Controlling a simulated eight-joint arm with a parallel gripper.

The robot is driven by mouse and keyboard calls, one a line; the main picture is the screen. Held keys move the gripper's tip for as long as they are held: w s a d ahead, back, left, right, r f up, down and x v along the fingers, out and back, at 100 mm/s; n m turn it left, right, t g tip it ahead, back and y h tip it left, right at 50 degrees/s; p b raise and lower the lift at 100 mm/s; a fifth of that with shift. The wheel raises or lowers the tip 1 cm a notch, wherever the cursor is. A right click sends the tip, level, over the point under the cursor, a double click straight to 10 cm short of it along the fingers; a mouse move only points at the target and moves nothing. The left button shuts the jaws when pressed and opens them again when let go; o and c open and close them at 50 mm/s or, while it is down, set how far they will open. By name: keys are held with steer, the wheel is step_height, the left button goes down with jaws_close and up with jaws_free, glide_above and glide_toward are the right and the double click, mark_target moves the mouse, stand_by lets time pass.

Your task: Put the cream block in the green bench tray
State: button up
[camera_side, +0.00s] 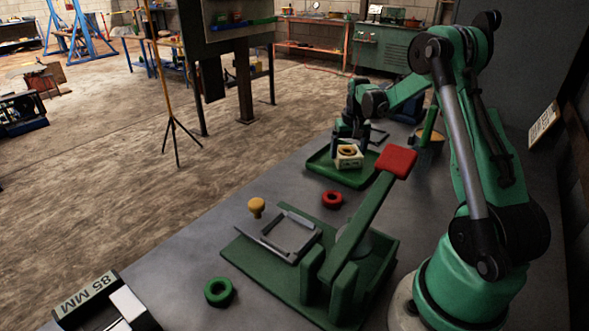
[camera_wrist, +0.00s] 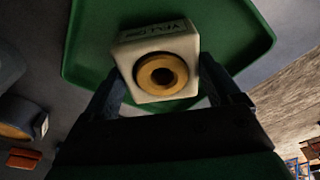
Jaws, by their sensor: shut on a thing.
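The cream block (camera_side: 349,162) is between the fingers of my gripper (camera_side: 348,142), which is shut on it. In the wrist view the block (camera_wrist: 128,62) shows a yellow ring on its near face and dark lettering on another face; the gripper (camera_wrist: 162,80) has a finger on each side of it. The green bench tray (camera_side: 325,172) lies under the block, and its green floor and edge (camera_wrist: 85,45) fill much of the wrist view behind it. The block is over the tray's floor, low; I cannot tell whether it touches.
A green fixture with a red-topped lever (camera_side: 396,161) stands close in front of the tray. A red ring (camera_side: 332,199), a green ring (camera_side: 218,291) and a yellow knob (camera_side: 257,206) are on the grey bench. A container (camera_side: 430,141) stands right of the tray.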

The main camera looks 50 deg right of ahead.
steer(key=shift+f, duration=0.1)
steer(key=o, duration=1.3)
steer(key=shift+o, duration=0.2)
step_height(320, 180, up, 12)
steer(key=s+a, duration=0.1)
steer(key=w+a+r+n+t, duration=0.1)
steer(key=a+r+n+t, duration=0.2)
steer(key=a, duration=1.1)
steer(key=s+a+f+n+t, duration=0.1)
steer(key=s+a+n, duration=0.1)
steer(key=a, duration=0.5)
steer(key=s+a+f+n+t+y, duration=0.1)
steer(key=s+a+f+n+t, duration=0.1)
steer(key=a, duration=0.5)
steer(key=shift+s+f+n, duration=0.25)
steer(key=shift+s+n, duration=0.35)
steer(key=shift+n, duration=0.4)
